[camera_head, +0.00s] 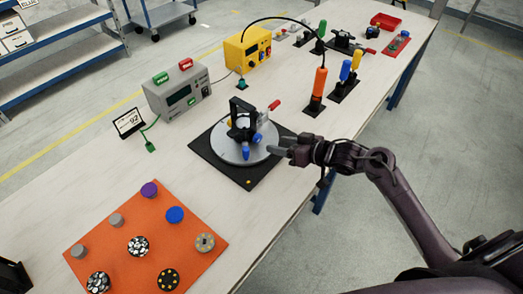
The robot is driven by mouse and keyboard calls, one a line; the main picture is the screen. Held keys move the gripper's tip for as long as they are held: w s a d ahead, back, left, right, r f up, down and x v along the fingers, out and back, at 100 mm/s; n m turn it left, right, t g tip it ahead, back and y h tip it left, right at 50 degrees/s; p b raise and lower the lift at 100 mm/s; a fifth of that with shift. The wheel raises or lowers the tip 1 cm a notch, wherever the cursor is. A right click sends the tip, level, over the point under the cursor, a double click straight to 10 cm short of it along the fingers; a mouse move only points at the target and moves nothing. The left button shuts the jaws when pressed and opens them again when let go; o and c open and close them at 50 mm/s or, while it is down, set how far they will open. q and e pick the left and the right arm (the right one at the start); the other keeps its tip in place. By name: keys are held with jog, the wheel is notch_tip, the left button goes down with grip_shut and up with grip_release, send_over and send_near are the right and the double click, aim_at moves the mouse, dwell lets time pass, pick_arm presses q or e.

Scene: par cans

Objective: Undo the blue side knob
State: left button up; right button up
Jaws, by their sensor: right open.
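A black fixture (238,122) stands upright on a round grey plate (228,152), set on a black square base (205,150). A blue knob (257,138) shows on the fixture's right side, and another blue part (245,151) sits low at its front. A red-tipped handle (274,105) sticks out at the back right. My right gripper (279,147) is open and empty, just right of the blue side knob, its fingers pointing left towards it. A small gap seems to separate them. My left gripper is not in view.
An orange mat (208,222) with several round knobs, one of them blue (175,214), lies at front left. A grey box (178,92) and a yellow box (247,50) stand behind. An orange-handled tool (319,82) stands at right. Bare table lies between mat and base.

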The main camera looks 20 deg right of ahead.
aim_at(259, 140)
jog(key=shift+d+n, duration=0.15)
jog(key=shift+n, duration=0.25)
jog(key=shift+w, duration=0.1)
jog(key=x, duration=0.6)
jog(key=shift+w+d+f, duration=0.1)
jog(key=shift+w, duration=0.05)
jog(key=shift+w+a+f, duration=0.25)
jog(key=shift+w+a, duration=0.1)
jog(key=shift+w, duration=0.15)
jog(key=c, duration=1)
jog(key=shift+s+n, duration=0.1)
jog(key=shift+n, duration=0.2)
